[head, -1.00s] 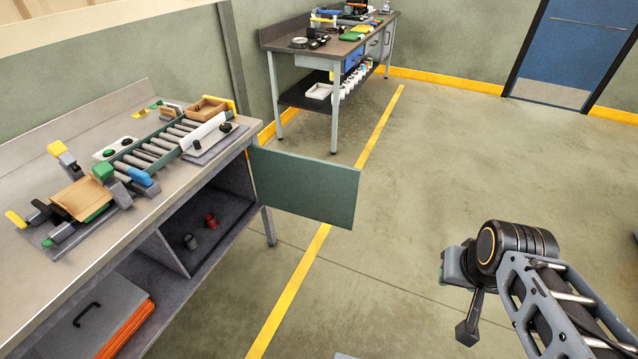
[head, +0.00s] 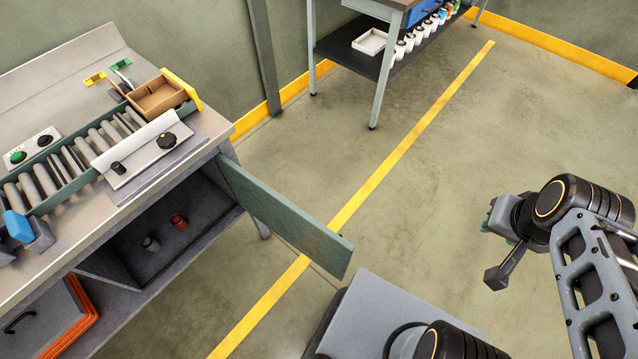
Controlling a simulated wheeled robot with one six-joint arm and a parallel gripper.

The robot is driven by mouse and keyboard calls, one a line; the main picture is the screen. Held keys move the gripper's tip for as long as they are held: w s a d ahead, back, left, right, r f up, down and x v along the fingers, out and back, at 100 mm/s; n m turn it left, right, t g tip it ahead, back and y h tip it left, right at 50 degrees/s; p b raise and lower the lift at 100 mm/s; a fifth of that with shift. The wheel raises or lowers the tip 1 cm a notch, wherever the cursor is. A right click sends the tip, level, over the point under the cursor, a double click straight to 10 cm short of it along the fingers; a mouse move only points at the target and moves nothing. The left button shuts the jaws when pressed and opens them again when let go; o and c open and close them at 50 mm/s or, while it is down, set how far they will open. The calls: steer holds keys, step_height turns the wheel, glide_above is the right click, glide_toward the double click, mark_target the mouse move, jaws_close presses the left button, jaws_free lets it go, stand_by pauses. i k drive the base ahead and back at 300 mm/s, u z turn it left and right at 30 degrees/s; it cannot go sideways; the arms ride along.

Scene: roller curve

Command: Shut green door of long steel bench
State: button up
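The green door (head: 285,218) stands wide open at the right end of the long steel bench (head: 70,85). It is hinged beside the bench's corner and sticks out over the floor, past the yellow floor line. The open compartment (head: 185,240) behind it shows a small grey item (head: 150,243) and a small red item (head: 179,221). My gripper (head: 495,222) is at the right, apart from the door, with floor between them. It is small and seen partly from behind, so I cannot tell its finger opening.
A roller conveyor (head: 70,165) and a wooden box (head: 158,97) are on the bench top. A second bench (head: 385,70) with a lower shelf of bottles stands at the back. My own base is close below the door's free end. Floor to the right is clear.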

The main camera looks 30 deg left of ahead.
mark_target(330, 250)
steer(key=i, duration=1.9)
steer(key=u, duration=4.2)
steer(key=i, duration=0.5)
steer(key=z, duration=1.6)
steer(key=k, duration=0.85)
steer(key=u, duration=1.65)
